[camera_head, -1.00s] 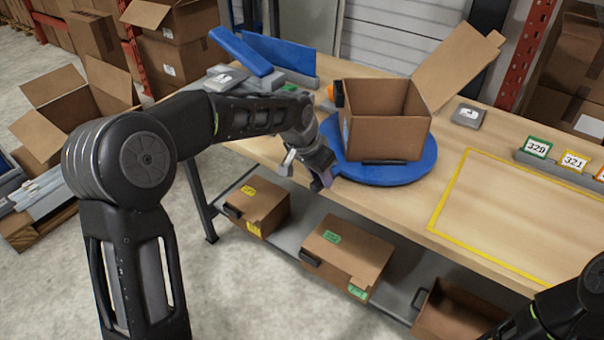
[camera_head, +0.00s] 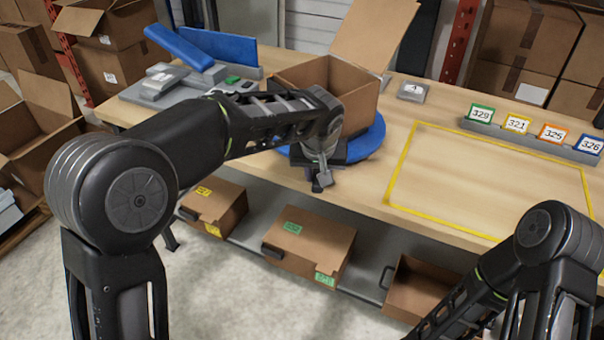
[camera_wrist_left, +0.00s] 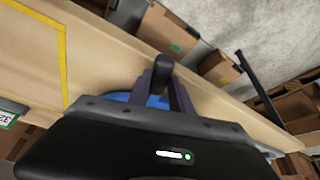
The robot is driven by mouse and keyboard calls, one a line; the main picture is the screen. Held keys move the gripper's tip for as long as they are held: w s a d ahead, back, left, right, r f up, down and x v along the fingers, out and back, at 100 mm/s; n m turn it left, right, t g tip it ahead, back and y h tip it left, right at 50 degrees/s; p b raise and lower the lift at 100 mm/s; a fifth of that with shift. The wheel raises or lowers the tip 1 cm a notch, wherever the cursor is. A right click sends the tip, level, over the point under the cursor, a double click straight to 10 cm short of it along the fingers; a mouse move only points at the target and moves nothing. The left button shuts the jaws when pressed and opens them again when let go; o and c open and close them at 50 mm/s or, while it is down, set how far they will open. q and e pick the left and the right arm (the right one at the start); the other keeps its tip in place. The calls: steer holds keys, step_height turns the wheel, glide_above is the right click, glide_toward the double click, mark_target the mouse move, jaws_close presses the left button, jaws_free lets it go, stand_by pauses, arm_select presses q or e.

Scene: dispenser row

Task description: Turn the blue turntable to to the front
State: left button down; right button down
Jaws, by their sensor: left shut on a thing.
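The blue turntable (camera_head: 370,145) lies on the wooden workbench; my left arm covers its left part. It shows as a blue strip in the left wrist view (camera_wrist_left: 119,97). An open cardboard box (camera_head: 355,101) with a raised flap stands on the turntable. My left gripper (camera_head: 320,180) is at the turntable's front edge. In the left wrist view its fingers are shut on a black handle (camera_wrist_left: 162,71). How the handle joins the turntable is hidden. My right arm shows at the lower right, but its gripper is out of view.
A yellow-outlined area (camera_head: 490,180) on the bench right of the turntable is empty. Behind it is a rail of numbered cards (camera_head: 530,135). Blue panels (camera_head: 215,52) and grey items are at the bench's left end. Cardboard boxes (camera_head: 310,250) stand on the lower shelf.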

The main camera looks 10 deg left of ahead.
arm_select(q)
steer(key=d+n+p, duration=0.1)
steer(key=d, duration=0.2)
steer(key=w+d+n+y, duration=0.1)
steer(key=d, duration=0.1)
steer(key=w+d+n+p, duration=0.1)
steer(key=d+n, duration=0.1)
steer(key=d, duration=0.1)
steer(key=shift+d+r+y+p, duration=0.1)
steer(key=shift+d+y+p, duration=0.2)
steer(key=shift+d, duration=0.05)
steer(key=shift+w+d+n+g+p, duration=0.2)
steer(key=shift+d+n+p, duration=0.1)
steer(key=shift+d, duration=0.1)
steer(key=shift+w+d+n+g+p, duration=0.1)
steer(key=shift+w+d+n+p, duration=0.1)
steer(key=shift+d+n, duration=0.15)
steer(key=shift+d, duration=0.1)
steer(key=c, duration=1.2)
jaws_free()
steer(key=shift+w+d, duration=0.1)
steer(key=shift+o, duration=0.2)
steer(key=v, duration=0.7)
steer(key=shift+r, duration=0.3)
steer(key=shift+s+d+f, duration=0.1)
steer(key=shift+s, duration=0.15)
